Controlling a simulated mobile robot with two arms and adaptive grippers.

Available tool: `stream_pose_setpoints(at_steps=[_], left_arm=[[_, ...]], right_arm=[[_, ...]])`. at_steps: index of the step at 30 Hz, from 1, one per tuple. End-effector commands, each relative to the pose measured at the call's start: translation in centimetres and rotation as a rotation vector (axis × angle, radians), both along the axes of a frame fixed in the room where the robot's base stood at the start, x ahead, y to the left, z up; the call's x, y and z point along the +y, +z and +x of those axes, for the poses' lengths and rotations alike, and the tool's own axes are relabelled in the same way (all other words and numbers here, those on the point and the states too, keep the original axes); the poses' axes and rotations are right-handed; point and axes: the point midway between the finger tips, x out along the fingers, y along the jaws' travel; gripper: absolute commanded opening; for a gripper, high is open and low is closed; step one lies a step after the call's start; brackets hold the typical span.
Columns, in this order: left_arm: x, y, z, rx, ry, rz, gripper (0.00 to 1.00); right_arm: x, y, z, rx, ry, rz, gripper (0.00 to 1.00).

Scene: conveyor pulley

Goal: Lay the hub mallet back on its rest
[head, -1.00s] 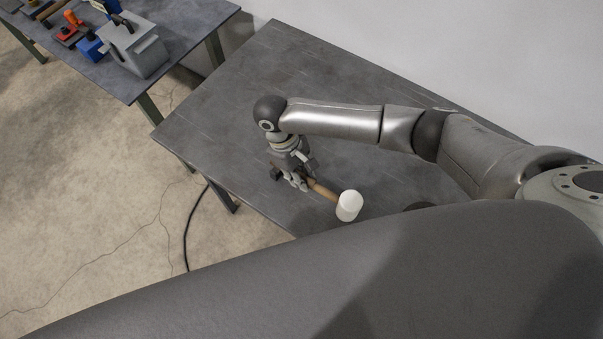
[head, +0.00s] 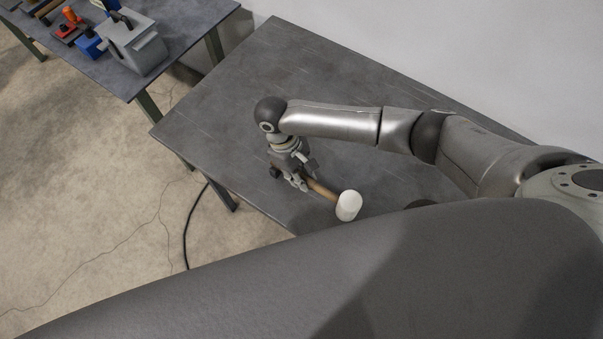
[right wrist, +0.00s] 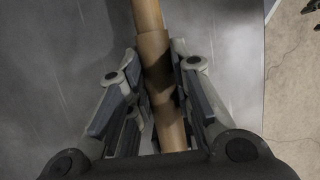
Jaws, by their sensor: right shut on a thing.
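The hub mallet has a white cylindrical head (head: 349,205) and a brown wooden handle (head: 322,191). My right gripper (head: 298,183) is over the dark grey table in the head view, with its fingers at the handle's far end. In the right wrist view the handle (right wrist: 157,60) runs between the two fingers (right wrist: 165,95), which are shut on it. The mallet head is outside the right wrist view. I cannot tell how far the mallet is above the tabletop. No mallet rest can be made out. My left gripper is not in view.
The dark grey table (head: 225,105) is clear on its left and far parts. A second table (head: 85,72) at the upper left holds a grey box (head: 135,48), a blue item (head: 90,45) and an orange-red tool (head: 72,18). A black cable (head: 187,230) lies on the floor.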

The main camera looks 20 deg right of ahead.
Motion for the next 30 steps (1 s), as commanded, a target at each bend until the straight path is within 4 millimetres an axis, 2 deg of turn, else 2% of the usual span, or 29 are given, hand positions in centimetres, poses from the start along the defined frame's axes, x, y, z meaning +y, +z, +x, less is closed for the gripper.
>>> stream_pose_setpoints(at_steps=[4,5,10,20,30], left_arm=[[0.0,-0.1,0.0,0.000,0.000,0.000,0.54],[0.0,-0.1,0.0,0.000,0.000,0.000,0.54],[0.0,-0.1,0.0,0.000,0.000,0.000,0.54],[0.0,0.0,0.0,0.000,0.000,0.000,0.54],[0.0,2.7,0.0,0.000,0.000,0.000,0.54]], right_arm=[[0.0,-0.2,0.0,0.001,0.000,-0.001,0.00],[0.0,-0.2,0.0,0.001,0.000,-0.001,0.24],[0.0,-0.2,0.0,0.001,0.000,-0.001,0.46],[0.0,-0.2,0.0,0.000,0.000,0.000,0.46],[0.5,2.7,0.6,0.000,0.000,0.000,0.46]])
